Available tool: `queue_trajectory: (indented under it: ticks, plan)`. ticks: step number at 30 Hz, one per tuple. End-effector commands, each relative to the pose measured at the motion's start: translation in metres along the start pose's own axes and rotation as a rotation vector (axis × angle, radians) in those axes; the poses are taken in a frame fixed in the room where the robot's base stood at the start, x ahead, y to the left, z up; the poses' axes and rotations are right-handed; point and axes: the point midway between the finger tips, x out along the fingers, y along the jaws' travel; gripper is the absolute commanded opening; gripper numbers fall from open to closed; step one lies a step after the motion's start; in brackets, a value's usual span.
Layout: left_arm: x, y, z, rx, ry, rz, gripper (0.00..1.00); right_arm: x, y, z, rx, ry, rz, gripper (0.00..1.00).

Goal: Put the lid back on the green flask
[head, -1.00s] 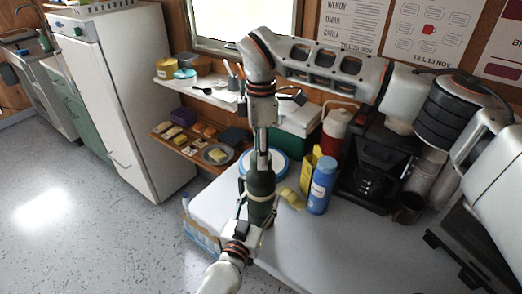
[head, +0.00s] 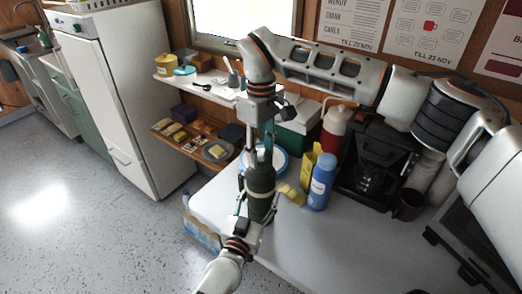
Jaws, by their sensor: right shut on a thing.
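The dark green flask (head: 261,181) stands upright at the near-left part of the white table, with a pale band around it. My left gripper (head: 259,196) comes up from below with a finger on each side of the flask body and appears closed around it. My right gripper (head: 260,137) points down from above, just over the flask's neck, shut on a small dark green piece that looks like the lid (head: 268,129). The fingers hide much of this piece. A paler neck shows between it and the flask body, so it appears apart from the flask.
A blue bottle (head: 321,182), a yellow carton (head: 309,163) and a yellow sponge-like thing (head: 292,193) stand close right of the flask. A blue-rimmed plate (head: 283,160) is behind. A black coffee machine (head: 371,170) and brown mug (head: 408,205) are farther right. The front table (head: 330,240) is clear.

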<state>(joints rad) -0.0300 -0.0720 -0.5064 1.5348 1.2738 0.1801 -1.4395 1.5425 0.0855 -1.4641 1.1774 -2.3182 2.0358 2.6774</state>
Motion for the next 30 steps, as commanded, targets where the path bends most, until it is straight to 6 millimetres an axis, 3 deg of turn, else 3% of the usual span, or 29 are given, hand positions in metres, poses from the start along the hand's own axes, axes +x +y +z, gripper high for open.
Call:
queue_trajectory:
  ticks: [3, 7, 18, 19, 20, 30]
  plan:
    - [-0.0003, -0.0008, 0.0011, 0.001, -0.002, -0.001, 0.00, -0.0002, -0.0007, -0.0004, 0.196, 0.001, -0.002, 0.18]
    - [-0.0003, -0.0008, 0.0011, 0.001, -0.002, -0.001, 0.00, -0.0007, -0.0006, -0.0005, 0.335, 0.001, -0.002, 0.18]
    - [-0.0003, -0.0008, 0.0013, 0.001, -0.002, -0.001, 0.00, -0.0013, 0.0001, -0.0005, 0.378, 0.002, 0.000, 0.18]
    - [-0.0003, -0.0008, 0.0013, 0.001, -0.002, -0.001, 0.00, -0.0013, 0.0001, -0.0005, 0.378, 0.002, 0.000, 0.44]
    - [-0.0003, -0.0008, 0.0013, 0.001, -0.002, -0.001, 0.00, -0.0013, 0.0001, -0.0005, 0.377, 0.002, 0.000, 0.52]
    - [-0.0004, -0.0006, 0.0013, 0.001, -0.002, -0.001, 0.00, -0.0008, 0.0002, -0.0002, 0.376, 0.001, 0.000, 0.53]
